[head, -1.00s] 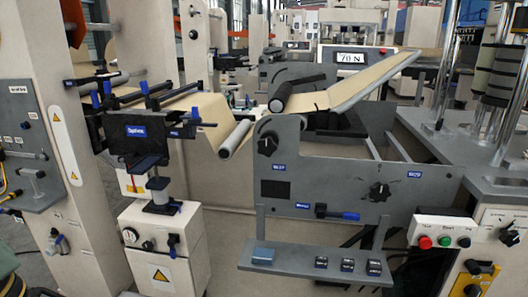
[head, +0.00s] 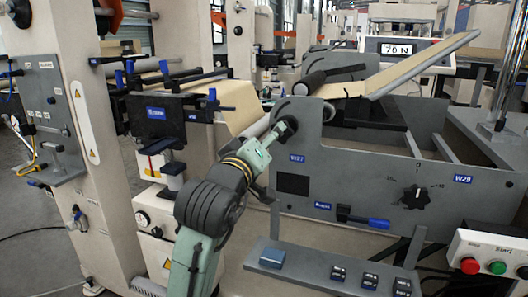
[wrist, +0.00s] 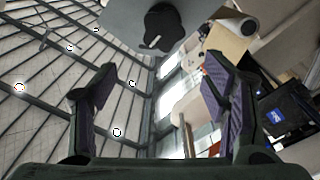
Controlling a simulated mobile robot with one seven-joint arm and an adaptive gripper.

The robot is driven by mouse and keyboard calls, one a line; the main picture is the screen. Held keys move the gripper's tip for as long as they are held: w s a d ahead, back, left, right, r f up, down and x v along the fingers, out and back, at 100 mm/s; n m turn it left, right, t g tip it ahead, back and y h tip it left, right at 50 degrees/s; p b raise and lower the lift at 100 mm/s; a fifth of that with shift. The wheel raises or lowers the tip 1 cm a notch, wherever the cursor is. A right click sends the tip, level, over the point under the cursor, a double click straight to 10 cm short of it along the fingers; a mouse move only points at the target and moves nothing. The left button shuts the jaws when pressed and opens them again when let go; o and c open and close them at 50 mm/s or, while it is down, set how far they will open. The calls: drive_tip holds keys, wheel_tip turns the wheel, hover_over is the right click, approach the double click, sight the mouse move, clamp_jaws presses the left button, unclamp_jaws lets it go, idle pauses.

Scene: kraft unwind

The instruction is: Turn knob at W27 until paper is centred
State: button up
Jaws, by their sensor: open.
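The W27 knob is black and round with a pale pointer line, and shows at the top of the wrist view (wrist: 163,27) on a grey panel. My gripper (wrist: 160,68) is open and empty, with the knob beyond its fingertips and apart from them. In the head view my gripper (head: 281,132) is at the knob's place above the W27 label (head: 297,158), and hides most of the knob. The tan paper (head: 238,98) runs over rollers behind the panel. Part of it shows in the wrist view (wrist: 226,42). I cannot tell whether it is centred.
The grey side panel (head: 345,185) also carries a W29 knob (head: 415,196) and a blue-handled fitting. A shelf (head: 310,262) with small dark blocks juts out below. A black clamp unit (head: 160,112) stands left of my arm. A control box (head: 490,250) is at lower right.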

sight(281, 143)
drive_tip(key=shift+g, duration=0.3)
drive_tip(key=shift+d+f+p+x, duration=0.15)
drive_tip(key=shift+f+p+x, duration=0.05)
drive_tip(key=shift+x, duration=1.55)
drive_tip(key=shift+d+f+p+x, duration=0.15)
drive_tip(key=shift+f+p+x, duration=0.05)
drive_tip(key=shift+x, duration=1.55)
drive_tip(key=shift+d+f+p+x, duration=0.15)
drive_tip(key=shift+f+p+x, duration=0.1)
drive_tip(key=shift+x, duration=1.5)
drive_tip(key=shift+s, duration=0.15)
